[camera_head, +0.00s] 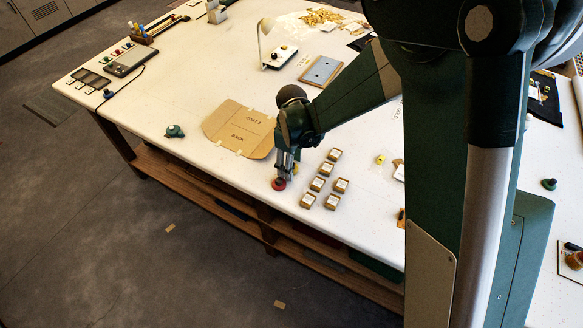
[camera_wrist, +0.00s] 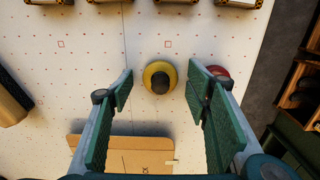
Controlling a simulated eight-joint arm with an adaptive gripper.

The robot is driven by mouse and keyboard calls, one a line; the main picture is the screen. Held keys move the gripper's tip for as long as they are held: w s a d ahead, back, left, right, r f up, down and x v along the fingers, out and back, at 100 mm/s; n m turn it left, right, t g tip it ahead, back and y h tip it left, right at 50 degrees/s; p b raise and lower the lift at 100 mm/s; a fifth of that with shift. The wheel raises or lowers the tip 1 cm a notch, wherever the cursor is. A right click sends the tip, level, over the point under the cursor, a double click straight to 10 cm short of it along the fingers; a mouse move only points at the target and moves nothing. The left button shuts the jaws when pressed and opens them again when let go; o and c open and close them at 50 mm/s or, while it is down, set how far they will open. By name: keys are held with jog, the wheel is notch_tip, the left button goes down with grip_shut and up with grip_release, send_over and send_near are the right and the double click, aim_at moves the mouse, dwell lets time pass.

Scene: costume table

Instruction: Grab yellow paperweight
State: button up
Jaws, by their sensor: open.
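The yellow paperweight (camera_wrist: 150,73), round with a dark knob on top, stands on the white table in the wrist view. It shows in the gap between the fingertips of my gripper (camera_wrist: 161,80), with clear space on both sides. My gripper is open and holds nothing. In the head view my gripper (camera_head: 284,170) points down near the table's front edge and hides the paperweight there. A red round piece (camera_head: 279,184) stands beside it, nearer the edge. In the wrist view the red piece (camera_wrist: 219,71) is partly hidden behind the right finger.
Several small boxes with white tops (camera_head: 317,184) stand right of my gripper. A cardboard pattern (camera_head: 238,128) lies behind it to the left. A green piece (camera_head: 175,131) stands farther left. A small yellow item (camera_head: 380,160) lies beyond the boxes. The table's front edge is close.

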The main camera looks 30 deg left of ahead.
dwell(0.5)
jog(key=c, duration=1.2)
jog(key=shift+o, duration=0.2)
jog(key=shift+r, duration=0.1)
jog(key=shift+r, duration=4.9)
